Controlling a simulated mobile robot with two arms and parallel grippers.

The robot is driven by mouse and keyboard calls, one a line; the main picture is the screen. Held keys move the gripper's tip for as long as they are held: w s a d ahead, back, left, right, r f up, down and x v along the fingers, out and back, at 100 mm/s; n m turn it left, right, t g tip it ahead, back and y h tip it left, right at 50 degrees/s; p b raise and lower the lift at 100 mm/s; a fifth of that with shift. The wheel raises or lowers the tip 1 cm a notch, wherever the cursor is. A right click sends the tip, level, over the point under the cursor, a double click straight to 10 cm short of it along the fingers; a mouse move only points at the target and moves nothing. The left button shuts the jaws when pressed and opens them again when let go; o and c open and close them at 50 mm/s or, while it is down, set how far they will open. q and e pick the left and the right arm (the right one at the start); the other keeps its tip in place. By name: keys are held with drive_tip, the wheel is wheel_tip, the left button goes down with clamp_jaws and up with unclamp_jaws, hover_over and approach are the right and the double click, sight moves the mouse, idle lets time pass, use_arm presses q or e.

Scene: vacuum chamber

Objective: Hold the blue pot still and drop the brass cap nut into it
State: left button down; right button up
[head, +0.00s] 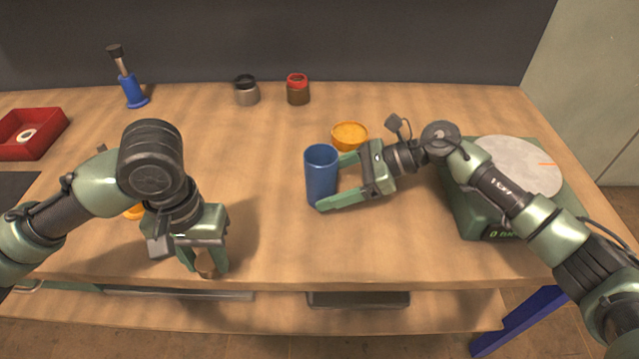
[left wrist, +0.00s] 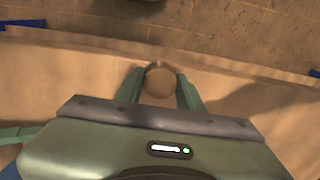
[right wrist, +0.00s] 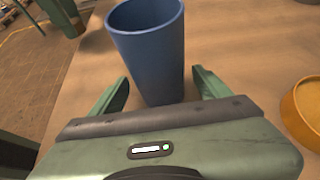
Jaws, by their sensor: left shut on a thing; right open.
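The blue pot (head: 320,178) stands upright near the middle of the table. My right gripper (head: 331,182) is open, with one finger on each side of the pot; in the right wrist view the pot (right wrist: 150,50) rises between the fingers, with gaps beside them. The brass cap nut (head: 207,264) is a small round brownish piece between the fingers of my left gripper (head: 204,268), near the table's front edge. My left gripper is shut on it; the nut (left wrist: 160,81) also shows in the left wrist view. The pot's inside bottom is hidden.
An orange bowl (head: 350,136) stands just behind the pot. A green scale (head: 470,215) with a round plate is at right. Two jars (head: 246,90) (head: 298,89), a blue-based tool (head: 132,92) and a red tray (head: 40,143) stand further back. Table between the grippers is clear.

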use_arm(q)
drive_tip(key=shift+f, duration=0.25)
use_arm(e)
drive_tip(key=shift+a+f, duration=0.2)
drive_tip(key=shift+a, duration=0.2)
drive_tip(key=c, duration=1)
drive_tip(key=o, duration=1.3)
drive_tip(key=c, duration=1.3)
drive_tip(key=shift+c, duration=0.2)
